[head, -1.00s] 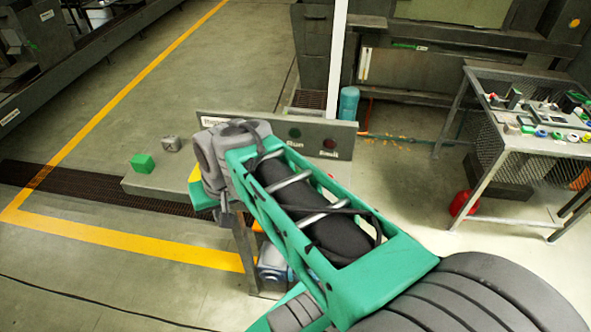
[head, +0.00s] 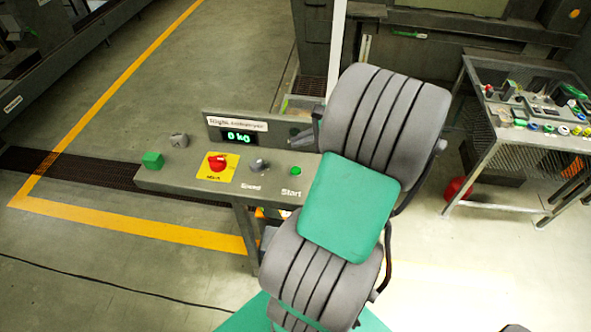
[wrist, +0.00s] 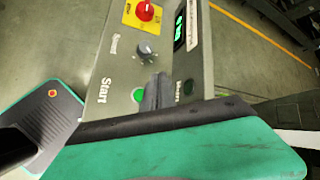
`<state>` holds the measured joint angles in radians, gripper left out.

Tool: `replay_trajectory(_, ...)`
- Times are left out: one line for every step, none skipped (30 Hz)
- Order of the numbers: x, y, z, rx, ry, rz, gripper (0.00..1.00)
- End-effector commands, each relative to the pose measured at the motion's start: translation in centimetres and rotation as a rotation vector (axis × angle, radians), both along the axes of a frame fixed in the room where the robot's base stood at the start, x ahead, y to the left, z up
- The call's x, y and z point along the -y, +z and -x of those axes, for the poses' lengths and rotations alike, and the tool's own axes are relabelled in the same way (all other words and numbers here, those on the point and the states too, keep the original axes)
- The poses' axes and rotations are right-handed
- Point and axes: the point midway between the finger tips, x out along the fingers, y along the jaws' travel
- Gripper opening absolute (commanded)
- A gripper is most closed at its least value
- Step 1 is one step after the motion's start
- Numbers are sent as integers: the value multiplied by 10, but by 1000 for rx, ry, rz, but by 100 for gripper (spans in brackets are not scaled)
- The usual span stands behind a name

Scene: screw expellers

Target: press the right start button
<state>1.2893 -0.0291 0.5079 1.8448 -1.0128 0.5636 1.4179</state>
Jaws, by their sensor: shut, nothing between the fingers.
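The green start button (head: 295,170) is on the grey control panel (head: 165,180), beside the word Start, in the head view. It also shows in the wrist view (wrist: 138,95), below the speed knob (wrist: 146,52) and left of my gripper's fingers. My gripper (wrist: 157,80) is shut and empty, its dark fingertips over the panel close beside the button. I cannot tell if they touch the panel.
A display (head: 238,136) reads 0 kg on the upright plate behind. A table (head: 515,125) with small parts stands at the right.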

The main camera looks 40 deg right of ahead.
Motion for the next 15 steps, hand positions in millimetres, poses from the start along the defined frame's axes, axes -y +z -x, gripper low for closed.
replay_trajectory(0,-5,0,0,0,0,0)
replay_trajectory(0,-8,0,0,0,0,0)
replay_trajectory(0,-12,0,-1,1,0,0)
replay_trajectory(0,-15,0,-1,1,1,0)
replay_trajectory(0,-18,0,-1,1,1,0)
replay_trajectory(0,-23,0,-1,1,1,0)
replay_trajectory(0,-27,0,-1,1,2,0)
replay_trajectory(0,-31,0,-1,1,2,0)
replay_trajectory(0,-36,0,-1,1,3,0)
replay_trajectory(0,-39,0,-1,2,3,0)
replay_trajectory(0,-43,0,0,1,3,0)
replay_trajectory(0,-47,0,-1,0,3,0)
replay_trajectory(0,-51,0,-1,0,3,0)
replay_trajectory(0,-54,0,-1,0,3,0)
replay_trajectory(0,-59,0,-1,0,3,0)
